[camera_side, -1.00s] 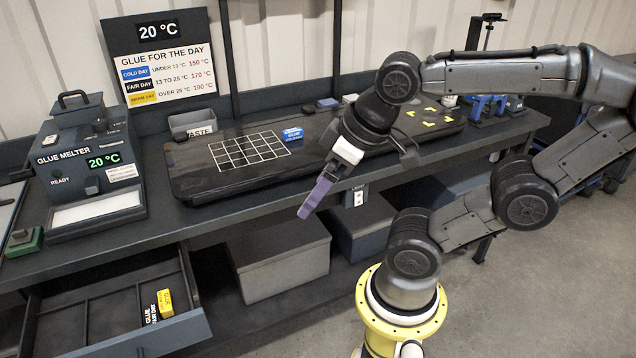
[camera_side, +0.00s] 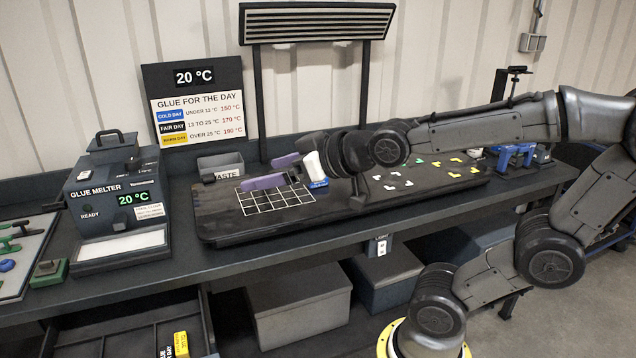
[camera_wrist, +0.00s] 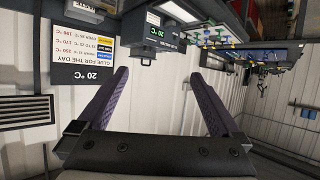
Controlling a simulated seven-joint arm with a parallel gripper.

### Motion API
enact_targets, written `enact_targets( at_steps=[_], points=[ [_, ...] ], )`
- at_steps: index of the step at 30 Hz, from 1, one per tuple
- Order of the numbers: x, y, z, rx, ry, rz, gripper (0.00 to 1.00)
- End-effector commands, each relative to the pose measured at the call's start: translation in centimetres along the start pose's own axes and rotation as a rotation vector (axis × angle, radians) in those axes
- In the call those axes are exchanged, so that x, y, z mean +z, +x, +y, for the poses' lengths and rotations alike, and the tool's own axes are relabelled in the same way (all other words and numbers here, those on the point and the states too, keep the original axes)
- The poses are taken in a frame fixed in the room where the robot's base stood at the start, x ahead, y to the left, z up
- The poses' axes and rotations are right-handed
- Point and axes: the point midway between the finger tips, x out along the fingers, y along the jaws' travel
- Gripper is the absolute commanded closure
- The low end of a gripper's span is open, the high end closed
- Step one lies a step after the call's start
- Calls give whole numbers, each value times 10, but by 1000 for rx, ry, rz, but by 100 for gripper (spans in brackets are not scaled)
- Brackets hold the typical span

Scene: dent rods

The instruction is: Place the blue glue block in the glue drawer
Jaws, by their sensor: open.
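The blue glue block (camera_side: 318,184) shows in the side view on the dark work mat, at the right end of the white grid. My wrist partly hides it. My gripper (camera_side: 258,174) has two purple fingers, open and empty, pointing left over the grid. In the wrist view the fingers (camera_wrist: 160,73) are spread with nothing between them, and the blue block is not visible there. The drawer (camera_side: 105,335) under the bench is pulled out, cut off by the bottom edge.
The glue melter (camera_side: 115,195) stands on the bench at left, reading 20 °C. The glue sign (camera_side: 198,105) and a grey waste bin (camera_side: 220,166) stand behind the mat (camera_side: 220,225). Blue clamps (camera_side: 515,155) are at the far right. Grey boxes (camera_side: 300,305) sit below the bench.

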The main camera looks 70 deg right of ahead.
Motion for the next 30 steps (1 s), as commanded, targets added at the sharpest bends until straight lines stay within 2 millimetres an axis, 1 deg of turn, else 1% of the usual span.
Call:
enact_targets(
  at_steps=[1, 3, 5, 6, 8, 11, 14, 15, 16, 17, 18, 20, 21, 24, 25, 27, 30],
  points=[
    [-6, 14, 10, 27, 9, 43, 0],
    [-17, 31, 24, 65, 19, 112, 0],
    [-22, 44, 39, 99, 27, 167, 0],
    [-24, 53, 50, 124, 32, 201, 0],
    [-25, 65, 68, 164, 40, 249, 0],
    [-17, 83, 103, 239, 52, 318, 0],
    [4, 96, 144, 327, 69, 368, 0],
    [18, 99, 164, 369, 78, 381, 0],
    [31, 100, 179, 402, 87, 386, 0],
    [46, 101, 195, 439, 98, 386, 0],
    [68, 101, 213, 482, 114, 377, 0],
    [100, 98, 236, 540, 141, 346, 0],
    [123, 96, 248, 572, 162, 312, 0],
    [167, 89, 268, 633, 213, 232, 0],
    [175, 86, 271, 646, 223, 218, 0],
    [183, 82, 278, 668, 236, 204, 0],
    [184, 81, 286, 681, 240, 203, 0]
  ],
)
